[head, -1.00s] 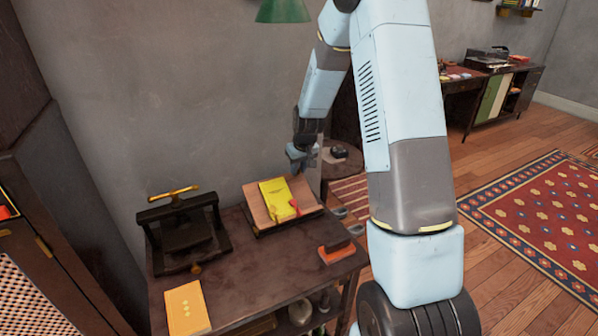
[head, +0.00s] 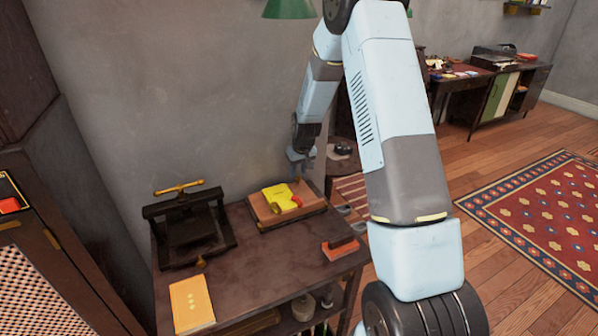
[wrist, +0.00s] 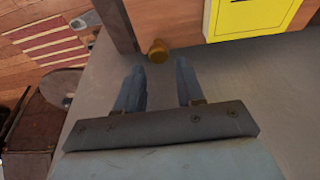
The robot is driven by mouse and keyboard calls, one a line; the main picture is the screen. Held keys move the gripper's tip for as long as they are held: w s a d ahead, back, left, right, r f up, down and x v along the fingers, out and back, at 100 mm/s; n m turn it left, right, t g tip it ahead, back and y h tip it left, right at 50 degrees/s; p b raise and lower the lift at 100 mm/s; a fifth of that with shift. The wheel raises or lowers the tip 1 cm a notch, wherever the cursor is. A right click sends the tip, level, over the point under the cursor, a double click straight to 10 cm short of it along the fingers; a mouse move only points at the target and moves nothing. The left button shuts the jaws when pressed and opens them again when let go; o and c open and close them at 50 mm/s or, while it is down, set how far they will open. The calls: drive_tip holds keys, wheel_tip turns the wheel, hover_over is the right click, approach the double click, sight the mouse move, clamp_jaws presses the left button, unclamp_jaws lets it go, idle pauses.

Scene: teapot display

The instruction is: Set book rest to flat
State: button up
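The book rest (head: 266,213) is a wooden board on a dark base, at the back of the dark table. It lies low, close to flat; any small remaining tilt is hard to judge. A yellow book (head: 279,198) with a red item at its right edge lies on it. My gripper (head: 300,157) is just behind the rest's back edge. In the wrist view the gripper (wrist: 159,80) is open and empty. A brass knob (wrist: 158,51) by the rest's edge stands just beyond the fingertips, apart from them. The yellow book also shows there (wrist: 250,15).
A black book press (head: 190,228) with a brass handle stands left on the table (head: 255,262). An orange book (head: 191,304) lies at the front left, and a red-orange block with a dark top (head: 340,249) at the right. The middle of the table is clear.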

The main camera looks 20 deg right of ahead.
drive_tip(key=shift+o, duration=0.9)
drive_tip(key=shift+s+f, duration=0.1)
drive_tip(key=v, duration=1.3)
drive_tip(key=shift+r, duration=0.3)
